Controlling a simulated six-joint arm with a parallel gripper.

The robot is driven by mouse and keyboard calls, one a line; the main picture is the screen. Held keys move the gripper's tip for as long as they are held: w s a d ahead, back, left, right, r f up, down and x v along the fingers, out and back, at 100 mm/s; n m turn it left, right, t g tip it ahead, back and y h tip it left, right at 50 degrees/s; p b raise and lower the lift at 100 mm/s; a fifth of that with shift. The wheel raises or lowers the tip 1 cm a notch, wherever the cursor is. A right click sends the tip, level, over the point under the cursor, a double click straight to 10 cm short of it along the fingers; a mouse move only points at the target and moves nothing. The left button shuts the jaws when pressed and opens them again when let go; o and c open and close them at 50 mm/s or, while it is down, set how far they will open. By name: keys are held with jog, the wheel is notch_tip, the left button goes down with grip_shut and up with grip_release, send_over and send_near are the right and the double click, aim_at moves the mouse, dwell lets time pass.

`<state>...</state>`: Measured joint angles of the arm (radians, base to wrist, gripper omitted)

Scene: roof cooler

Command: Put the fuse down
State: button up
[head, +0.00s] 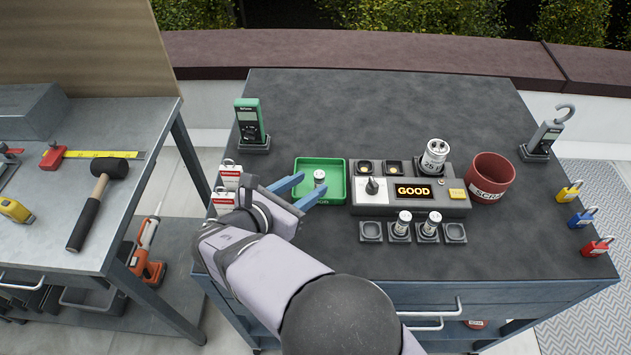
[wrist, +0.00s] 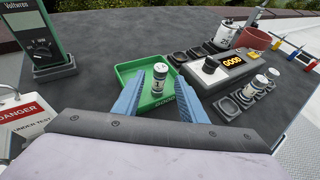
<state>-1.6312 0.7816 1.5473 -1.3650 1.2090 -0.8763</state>
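A small white-and-silver fuse (head: 320,176) stands upright in the green tray (head: 299,178), whose front wall reads GOOD in the wrist view. My gripper (head: 314,181) reaches into the tray from the front left, its two blue fingers spread. The wrist view shows the fuse (wrist: 158,78) near the fingertips, closer to the right finger, with a gap on the left. I cannot tell whether the right finger touches it. Two similar fuses (head: 403,222) (head: 433,222) stand in the middle holders of the front row.
Right of the tray is a tester (head: 455,205) with a lit GOOD display and a large capacitor (head: 434,156) behind it. A red scrap bin (head: 490,178) is further right. A green meter (head: 249,122) stands behind left; red-and-white tags (head: 229,172) are near my wrist. The bench's back middle is clear.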

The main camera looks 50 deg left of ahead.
jog(key=v, duration=0.6)
jog(key=shift+s+b, duration=0.25)
jog(key=shift+b, duration=0.2)
jog(key=shift+r, duration=0.15)
